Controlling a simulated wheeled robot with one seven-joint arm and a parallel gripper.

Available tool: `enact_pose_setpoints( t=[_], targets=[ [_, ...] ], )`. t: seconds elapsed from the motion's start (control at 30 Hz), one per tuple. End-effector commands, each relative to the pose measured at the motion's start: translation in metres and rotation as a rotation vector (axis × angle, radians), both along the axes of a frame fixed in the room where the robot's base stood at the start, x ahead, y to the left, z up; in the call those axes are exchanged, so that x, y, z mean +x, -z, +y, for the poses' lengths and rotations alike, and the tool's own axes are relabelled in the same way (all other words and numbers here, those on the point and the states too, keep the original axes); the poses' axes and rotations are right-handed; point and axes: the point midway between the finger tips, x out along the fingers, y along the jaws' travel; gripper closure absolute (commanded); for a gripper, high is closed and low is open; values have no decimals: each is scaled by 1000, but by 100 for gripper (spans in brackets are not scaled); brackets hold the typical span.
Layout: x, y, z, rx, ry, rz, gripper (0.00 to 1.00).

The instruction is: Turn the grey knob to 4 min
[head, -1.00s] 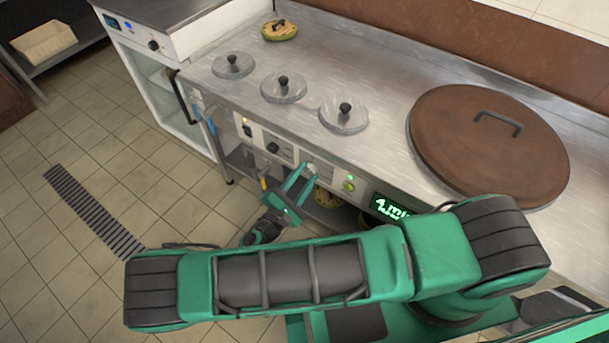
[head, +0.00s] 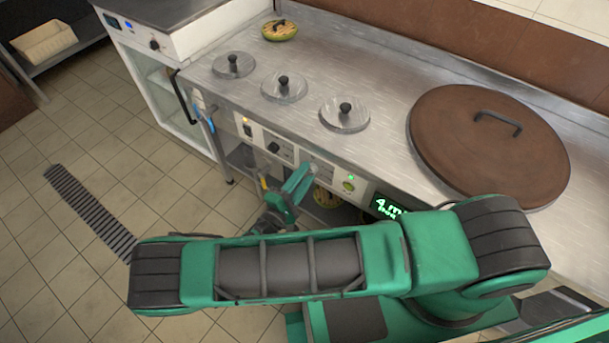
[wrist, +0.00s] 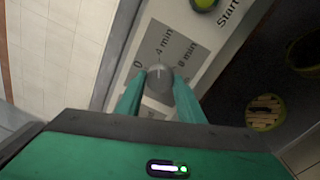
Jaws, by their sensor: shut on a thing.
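The grey knob (wrist: 160,88) sits on a grey dial plate (wrist: 178,42) marked 0, 4 min and 8 min. My gripper (wrist: 159,84) is shut on the knob, with one green finger on each side of it. A pale pointer line on the knob points toward the 4 min mark. In the head view my gripper (head: 300,176) is at the front panel, and it hides the knob.
A green button (head: 348,186) marked Start (wrist: 229,14) is just beside the dial. A black knob (head: 273,147) is further left on the panel.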

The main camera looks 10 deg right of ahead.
Motion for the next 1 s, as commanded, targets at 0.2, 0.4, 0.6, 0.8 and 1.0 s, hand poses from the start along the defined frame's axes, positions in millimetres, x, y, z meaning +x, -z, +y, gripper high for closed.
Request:
enact_pose_setpoints(
  t=[0.2, 0.4, 0.6, 0.8, 1.0],
  targets=[
    [0, 2, 1, 2, -2, 4, 88],
    [0, 1, 0, 0, -1, 3, 47],
    [0, 1, 0, 0, -1, 2, 47],
    [-7, 1, 7, 0, -2, 2, 47],
    [-32, 4, 31, 2, -4, 3, 47]
  ],
)
